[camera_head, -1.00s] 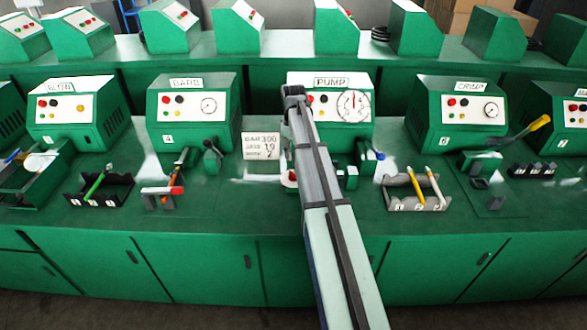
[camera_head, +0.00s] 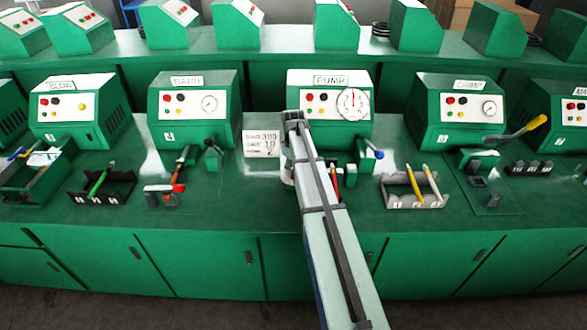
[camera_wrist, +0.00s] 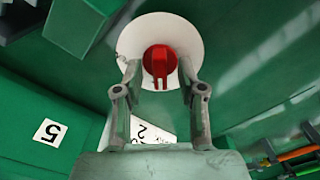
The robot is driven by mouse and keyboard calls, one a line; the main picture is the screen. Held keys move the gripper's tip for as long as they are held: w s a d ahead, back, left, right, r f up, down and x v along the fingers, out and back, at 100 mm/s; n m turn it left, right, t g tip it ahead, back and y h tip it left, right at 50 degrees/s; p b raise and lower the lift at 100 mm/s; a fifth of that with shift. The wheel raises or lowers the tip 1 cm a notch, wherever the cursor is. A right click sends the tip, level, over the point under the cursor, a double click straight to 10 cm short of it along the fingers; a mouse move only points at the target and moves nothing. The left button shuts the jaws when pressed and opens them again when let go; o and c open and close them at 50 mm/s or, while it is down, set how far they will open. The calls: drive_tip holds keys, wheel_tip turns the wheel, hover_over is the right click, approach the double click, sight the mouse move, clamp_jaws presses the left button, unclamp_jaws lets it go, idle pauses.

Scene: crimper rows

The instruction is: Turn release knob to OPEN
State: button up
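In the wrist view a red knob (camera_wrist: 160,62) sits at the middle of a round white disc (camera_wrist: 128,38), with a ridge pointing toward the bottom of the picture. My gripper (camera_wrist: 158,72) is open, its two fingers on either side of the knob with a visible gap to each. No OPEN mark is legible on the disc. In the head view my arm hides the knob and the gripper, in front of the green PUMP unit (camera_head: 301,82) with its dial.
A white card with printed numbers (camera_head: 261,143) stands left of my arm; a card also shows between the fingers (camera_wrist: 150,132).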

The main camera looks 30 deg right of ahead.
clamp_jaws()
drive_tip(key=shift+m, duration=0.3)
drive_tip(key=m+b, duration=0.2)
drive_tip(key=m, duration=0.1)
drive_tip(key=shift+f+m, duration=0.1)
drive_tip(key=shift+m, duration=0.3)
drive_tip(key=m+b, duration=0.1)
drive_tip(key=m, duration=0.3)
drive_tip(key=shift+m, duration=0.3)
drive_tip(key=m+b, duration=0.1)
drive_tip(key=m, duration=0.7)
drive_tip(key=shift+m+b, duration=0.3)
drive_tip(key=shift+m, duration=0.3)
